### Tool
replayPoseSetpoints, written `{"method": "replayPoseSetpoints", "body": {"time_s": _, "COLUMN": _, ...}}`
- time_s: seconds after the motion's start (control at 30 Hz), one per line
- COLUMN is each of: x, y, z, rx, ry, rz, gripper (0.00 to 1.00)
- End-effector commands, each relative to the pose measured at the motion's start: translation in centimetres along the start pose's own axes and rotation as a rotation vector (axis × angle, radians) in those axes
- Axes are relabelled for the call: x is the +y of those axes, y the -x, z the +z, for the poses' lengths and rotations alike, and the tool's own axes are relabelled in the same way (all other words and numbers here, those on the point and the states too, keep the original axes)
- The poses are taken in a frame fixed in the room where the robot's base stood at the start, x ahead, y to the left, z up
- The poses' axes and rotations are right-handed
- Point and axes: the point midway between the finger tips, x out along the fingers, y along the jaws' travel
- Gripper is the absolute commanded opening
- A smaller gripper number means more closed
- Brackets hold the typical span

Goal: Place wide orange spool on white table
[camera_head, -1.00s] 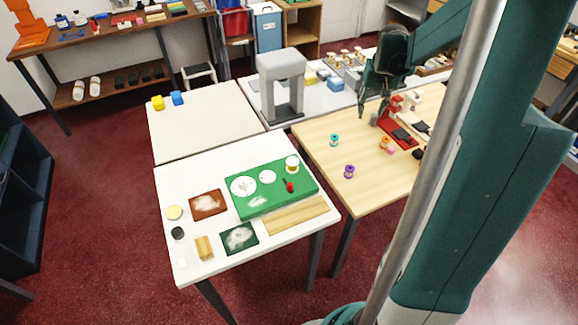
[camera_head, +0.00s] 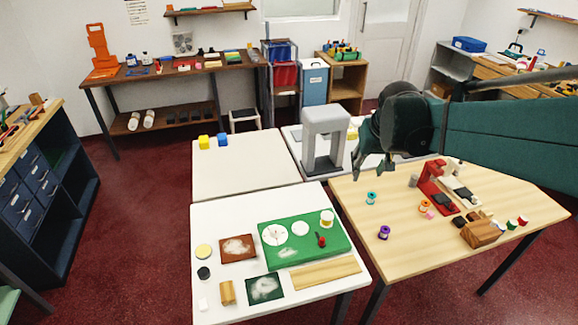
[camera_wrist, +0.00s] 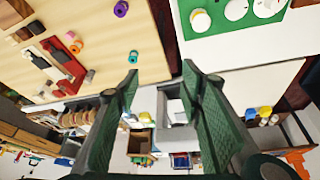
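An orange spool (camera_head: 424,206) stands on the wooden table (camera_head: 400,255), right of a teal spool (camera_head: 371,198) and a purple spool (camera_head: 384,233). It also shows small at the left in the wrist view (camera_wrist: 89,76). A white table (camera_head: 212,230) stands left of the wooden one and carries a green board and several small items. My gripper (camera_head: 373,170) hangs above the far left part of the wooden table, left of the orange spool and apart from it. In the wrist view its fingers (camera_wrist: 160,78) are spread with nothing held between them.
A pink item (camera_head: 430,214) sits close to the orange spool. A red device (camera_head: 432,178) and a wooden block (camera_head: 480,233) stand further right. A grey arch-shaped machine (camera_head: 325,120) rises behind. A second white table (camera_head: 250,175) is mostly clear.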

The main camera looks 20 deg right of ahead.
Motion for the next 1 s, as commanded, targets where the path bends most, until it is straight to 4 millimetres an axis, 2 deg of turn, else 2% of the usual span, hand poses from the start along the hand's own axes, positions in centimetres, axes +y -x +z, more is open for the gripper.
{"method": "replayPoseSetpoints", "body": {"time_s": 0.1, "x": -2.1, "y": 1.4, "z": 1.7, "rx": 0.022, "ry": 0.028, "rz": -0.012, "gripper": 0.38}}
{"method": "replayPoseSetpoints", "body": {"time_s": 0.4, "x": -6.4, "y": 4.2, "z": 5.9, "rx": 0.075, "ry": 0.090, "rz": -0.043, "gripper": 0.38}}
{"method": "replayPoseSetpoints", "body": {"time_s": 1.0, "x": -12.7, "y": 7.6, "z": 15.3, "rx": 0.184, "ry": 0.210, "rz": -0.119, "gripper": 0.38}}
